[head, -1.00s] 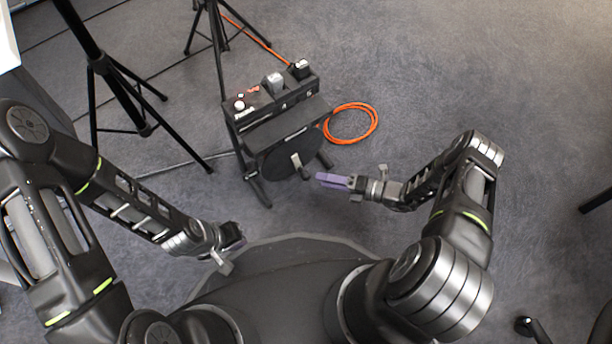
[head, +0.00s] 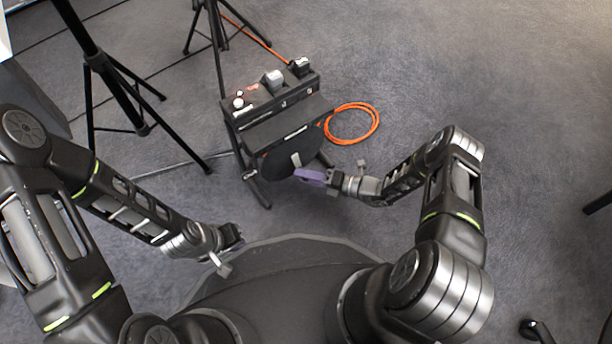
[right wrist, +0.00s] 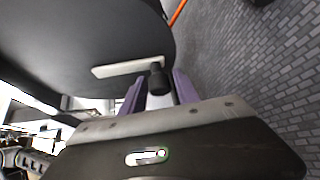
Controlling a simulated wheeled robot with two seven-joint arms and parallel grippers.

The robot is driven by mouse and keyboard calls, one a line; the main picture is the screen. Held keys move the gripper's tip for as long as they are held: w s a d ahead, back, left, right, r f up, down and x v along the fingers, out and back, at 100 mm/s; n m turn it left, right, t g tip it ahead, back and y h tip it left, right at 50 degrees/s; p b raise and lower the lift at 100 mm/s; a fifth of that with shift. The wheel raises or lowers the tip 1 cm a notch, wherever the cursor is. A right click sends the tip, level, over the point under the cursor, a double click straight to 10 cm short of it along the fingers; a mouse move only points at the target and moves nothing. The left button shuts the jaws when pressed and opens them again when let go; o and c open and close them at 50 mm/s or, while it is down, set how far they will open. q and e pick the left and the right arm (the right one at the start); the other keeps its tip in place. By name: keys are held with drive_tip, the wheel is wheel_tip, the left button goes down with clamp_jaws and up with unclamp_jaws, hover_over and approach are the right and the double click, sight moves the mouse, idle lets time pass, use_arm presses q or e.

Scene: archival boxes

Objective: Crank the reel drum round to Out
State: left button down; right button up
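The dark round reel drum (head: 276,161) faces me on the front of a black stand. Its pale crank bar (head: 296,159) slants on the face; the bar also shows in the right wrist view (right wrist: 120,69). A black crank knob (right wrist: 158,80) stands at the bar's end. My right gripper (head: 305,175) has purple fingers and is at the knob. In the right wrist view, its fingers (right wrist: 158,92) are open, one on each side of the knob, with small gaps. The "Out" mark cannot be made out. My left gripper (head: 236,238) hangs low at the left, away from the reel.
The stand's top panel (head: 262,104) carries a red-and-white knob (head: 238,102) and grey and black blocks. An orange cable coil (head: 352,123) lies on the floor right of the stand. Black tripods (head: 138,122) stand at the left and behind.

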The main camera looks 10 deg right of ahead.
clamp_jaws()
idle(1.1)
